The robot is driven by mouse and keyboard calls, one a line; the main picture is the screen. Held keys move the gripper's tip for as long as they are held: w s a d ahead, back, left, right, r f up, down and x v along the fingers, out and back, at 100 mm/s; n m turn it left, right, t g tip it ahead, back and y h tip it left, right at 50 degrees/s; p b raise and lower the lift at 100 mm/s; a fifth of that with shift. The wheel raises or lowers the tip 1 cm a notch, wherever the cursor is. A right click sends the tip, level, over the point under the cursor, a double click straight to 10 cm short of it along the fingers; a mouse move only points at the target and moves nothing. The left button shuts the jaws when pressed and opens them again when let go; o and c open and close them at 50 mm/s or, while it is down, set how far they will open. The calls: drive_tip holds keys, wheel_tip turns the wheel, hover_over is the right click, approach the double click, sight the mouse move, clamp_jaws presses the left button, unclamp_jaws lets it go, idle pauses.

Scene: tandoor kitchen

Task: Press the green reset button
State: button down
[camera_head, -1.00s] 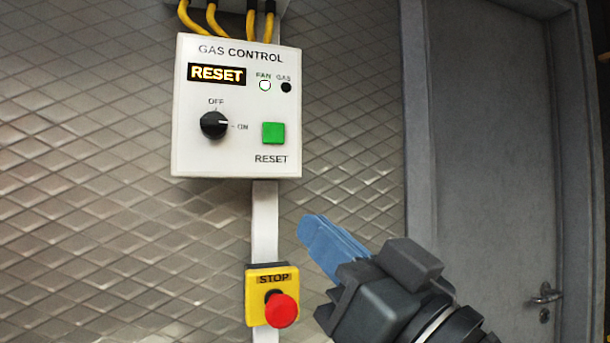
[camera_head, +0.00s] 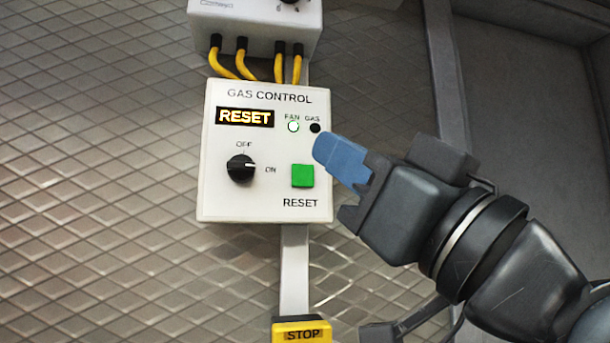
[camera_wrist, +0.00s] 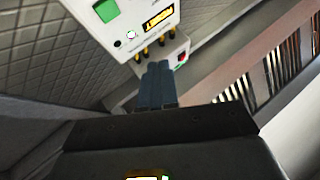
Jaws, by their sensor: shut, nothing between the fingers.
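The green reset button (camera_head: 302,176) is a square on the lower right of the white gas control panel (camera_head: 220,200). The panel's display (camera_head: 245,117) reads RESET, the FAN lamp is lit white and the GAS lamp is dark. The black knob (camera_head: 241,169) points to ON. My gripper (camera_head: 322,147) has blue fingers, shut and empty, overlapping the panel's right edge above and right of the button. In the wrist view the green button (camera_wrist: 105,10) is at the top left, apart from the fingertips (camera_wrist: 158,66).
A yellow STOP box (camera_head: 300,330) sits below the panel on a pale vertical strip. A white box (camera_head: 255,30) with yellow cables (camera_head: 225,65) is above. The wall is quilted metal. A grey door (camera_head: 540,120) is at the right.

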drive_tip(key=shift+w+a+b, duration=0.3)
drive_tip(key=shift+w+a, duration=0.1)
drive_tip(key=shift+w, duration=1)
drive_tip(key=shift+w+a+b, duration=0.3)
drive_tip(key=shift+w+a, duration=0.1)
drive_tip(key=shift+w, duration=1)
drive_tip(key=shift+w+a+b, duration=0.3)
drive_tip(key=shift+w+a, duration=0.1)
drive_tip(key=shift+w, duration=1)
drive_tip(key=shift+w, duration=0.1)
drive_tip(key=shift+w+a, duration=0.1)
drive_tip(key=shift+w, duration=0.2)
drive_tip(key=shift+w+a+b, duration=0.1)
drive_tip(key=shift+w+b, duration=0.3)
drive_tip(key=shift+s, duration=0.1)
drive_tip(key=shift+s+d, duration=0.2)
drive_tip(key=shift+s, duration=0.5)
drive_tip(key=shift+s, duration=0.1)
drive_tip(key=shift+s+d+p, duration=0.2)
drive_tip(key=shift+s+d, duration=0.05)
drive_tip(key=shift+s, duration=0.5)
drive_tip(key=shift+s+d+p, duration=0.15)
drive_tip(key=shift+s+d, duration=0.05)
drive_tip(key=shift+s, duration=0.6)
drive_tip(key=shift+s+d+p, duration=0.2)
drive_tip(key=shift+s+d, duration=0.05)
drive_tip(key=shift+s, duration=0.5)
